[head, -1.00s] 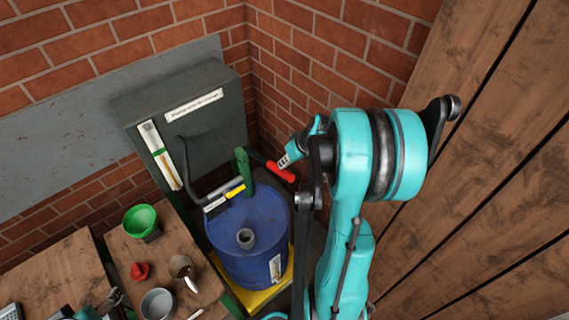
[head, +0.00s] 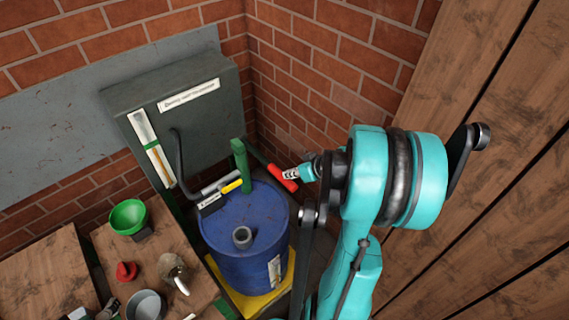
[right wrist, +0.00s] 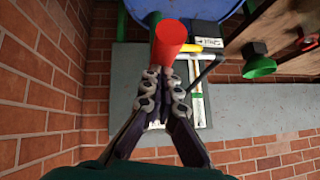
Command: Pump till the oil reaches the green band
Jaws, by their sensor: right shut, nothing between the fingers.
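The blue oil drum (head: 222,218) stands in the corner with a green pump post (head: 240,165) on top. The pump lever ends in a red handle (head: 279,176), which also shows in the right wrist view (right wrist: 169,38). My right gripper (head: 291,174) is shut and empty, its fingertips (right wrist: 164,75) right at the handle; I cannot tell whether they touch. A tall sight gauge (head: 151,148) is on the grey-green cabinet, pale above and orange-yellow lower down.
The cabinet (head: 208,115) backs onto brick walls. A black hose curves between cabinet and drum. A wooden bench (head: 130,250) left of the drum holds a green funnel (head: 129,217), a red item (head: 126,271) and metal cups. A plank wall is close on the right.

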